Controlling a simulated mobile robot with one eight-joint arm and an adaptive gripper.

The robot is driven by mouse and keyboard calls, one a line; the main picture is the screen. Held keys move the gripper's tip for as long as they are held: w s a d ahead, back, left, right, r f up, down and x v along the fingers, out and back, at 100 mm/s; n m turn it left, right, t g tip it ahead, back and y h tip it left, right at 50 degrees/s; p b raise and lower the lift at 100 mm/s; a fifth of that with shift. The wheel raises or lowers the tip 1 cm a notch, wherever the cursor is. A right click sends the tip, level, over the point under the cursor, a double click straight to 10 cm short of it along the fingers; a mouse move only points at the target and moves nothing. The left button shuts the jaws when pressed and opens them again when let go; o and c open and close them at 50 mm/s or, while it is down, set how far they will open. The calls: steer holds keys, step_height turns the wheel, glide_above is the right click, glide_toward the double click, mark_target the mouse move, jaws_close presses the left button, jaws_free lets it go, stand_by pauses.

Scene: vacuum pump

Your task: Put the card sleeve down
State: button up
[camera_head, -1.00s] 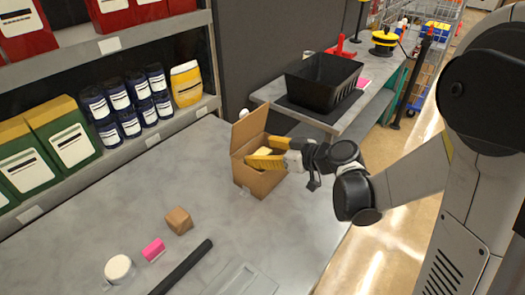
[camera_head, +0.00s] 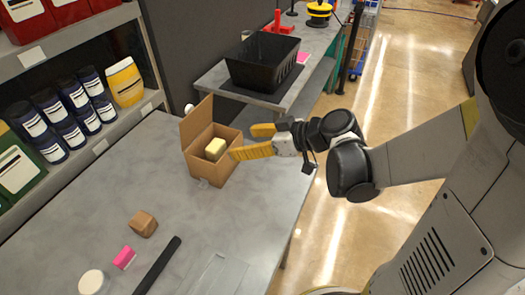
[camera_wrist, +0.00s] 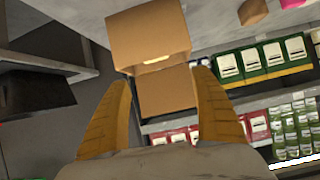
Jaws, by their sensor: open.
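An open cardboard box (camera_head: 203,170) stands on the grey table with its flap up. A small pale yellow block (camera_head: 215,148) sits inside it; I cannot tell whether this block or another thing is the card sleeve. My gripper (camera_head: 251,142), with yellow fingers, is open and empty at the box's right side, over the table's edge. In the wrist view the box (camera_wrist: 150,35) lies ahead of my spread gripper fingers (camera_wrist: 161,78). Only a thin pale yellow strip shows at its opening there.
A brown cube (camera_head: 143,223), a pink block (camera_head: 124,257), a white round piece (camera_head: 93,283) and a black bar (camera_head: 157,266) lie on the near table. A shelf with blue cans (camera_head: 67,131) stands left. A black bin (camera_head: 262,61) stands behind.

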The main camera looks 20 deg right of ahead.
steer(key=s+d+r+m+h, duration=0.1)
steer(key=s+d+m+h, duration=0.1)
steer(key=s+m+h, duration=0.2)
steer(key=s+d+r+m+g+h, duration=0.1)
steer(key=s+m+h, duration=0.3)
steer(key=s, duration=0.6)
steer(key=shift+d+r+g, duration=0.3)
steer(key=shift+d+r, duration=0.1)
steer(key=shift+d, duration=0.35)
